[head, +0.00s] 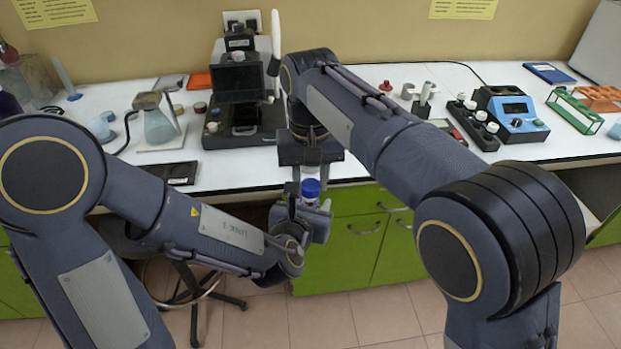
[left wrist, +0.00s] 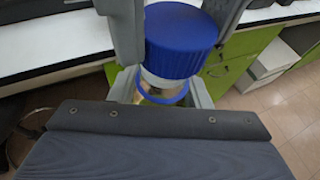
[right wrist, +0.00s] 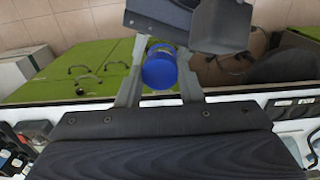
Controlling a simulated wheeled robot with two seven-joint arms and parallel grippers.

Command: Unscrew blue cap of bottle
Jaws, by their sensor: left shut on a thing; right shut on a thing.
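The bottle's blue cap (head: 311,187) shows in the head view in front of the bench edge, above the green cabinets. In the left wrist view the blue cap (left wrist: 180,40) sits on top of the bottle (left wrist: 160,88), which has a clear body and a blue ring. My left gripper (left wrist: 160,90) is shut on the bottle below the cap. My right gripper (right wrist: 160,72) comes from above and is shut on the blue cap (right wrist: 159,68), with one finger on each side. Most of the bottle is hidden by the grippers. I cannot tell how far the cap is turned.
The white bench (head: 235,177) runs behind the grippers. A black instrument (head: 238,95) stands on it at the back. A flask (head: 160,125) stands to the left, a blue meter (head: 517,118) and a green rack (head: 575,112) to the right. Green cabinets (head: 340,255) lie below.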

